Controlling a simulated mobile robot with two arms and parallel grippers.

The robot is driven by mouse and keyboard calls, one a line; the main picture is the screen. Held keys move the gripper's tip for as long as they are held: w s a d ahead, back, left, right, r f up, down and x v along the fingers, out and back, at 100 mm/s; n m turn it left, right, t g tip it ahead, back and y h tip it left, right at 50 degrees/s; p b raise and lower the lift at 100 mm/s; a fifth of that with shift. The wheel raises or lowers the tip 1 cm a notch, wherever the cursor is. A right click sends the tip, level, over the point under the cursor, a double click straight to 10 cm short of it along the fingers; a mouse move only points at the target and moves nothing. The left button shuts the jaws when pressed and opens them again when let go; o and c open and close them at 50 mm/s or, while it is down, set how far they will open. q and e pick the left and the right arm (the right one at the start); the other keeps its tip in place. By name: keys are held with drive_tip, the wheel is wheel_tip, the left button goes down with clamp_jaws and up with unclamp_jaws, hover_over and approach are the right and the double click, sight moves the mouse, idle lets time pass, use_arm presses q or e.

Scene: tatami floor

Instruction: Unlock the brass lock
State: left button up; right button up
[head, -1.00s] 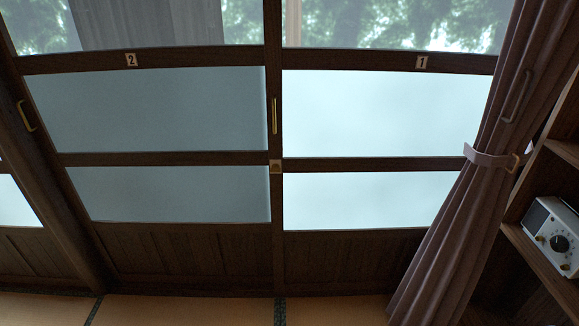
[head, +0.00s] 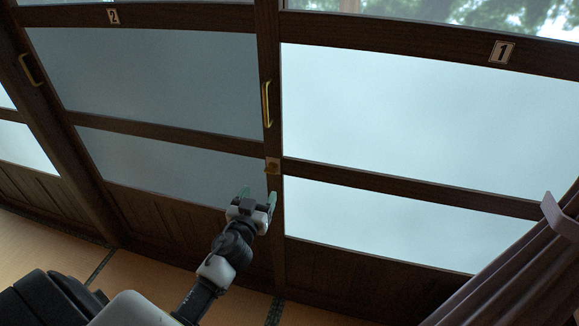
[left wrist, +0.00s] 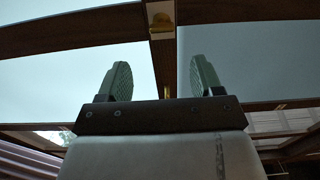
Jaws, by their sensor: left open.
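The brass lock (head: 272,165) is a small plate with a knob on the middle upright between the two sliding door panels, just below the brass handle (head: 266,104). It also shows in the left wrist view (left wrist: 161,20), beyond the fingers at the top. My left gripper (head: 258,194) is open and empty, with green finger pads. In the head view it appears just below and left of the lock, apart from it. In the left wrist view the open fingers (left wrist: 160,78) stand either side of the upright. My right gripper is in neither view.
Door panels marked 2 (head: 113,16) and 1 (head: 501,51) have frosted panes in dark wood frames. Another brass handle (head: 30,69) is at the far left. A tied curtain (head: 530,270) hangs at the lower right. Tatami floor (head: 150,275) lies below the doors.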

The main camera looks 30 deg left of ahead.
sight(270, 172)
use_arm(q)
drive_tip(key=x, duration=0.8)
drive_tip(key=shift+w+a, duration=0.15)
drive_tip(key=shift+w, duration=0.05)
drive_tip(key=shift+x, duration=0.75)
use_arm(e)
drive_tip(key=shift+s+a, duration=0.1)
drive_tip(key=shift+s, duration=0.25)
use_arm(q)
drive_tip(key=shift+c, duration=0.3)
drive_tip(key=c, duration=0.9)
drive_tip(key=shift+o, duration=0.2)
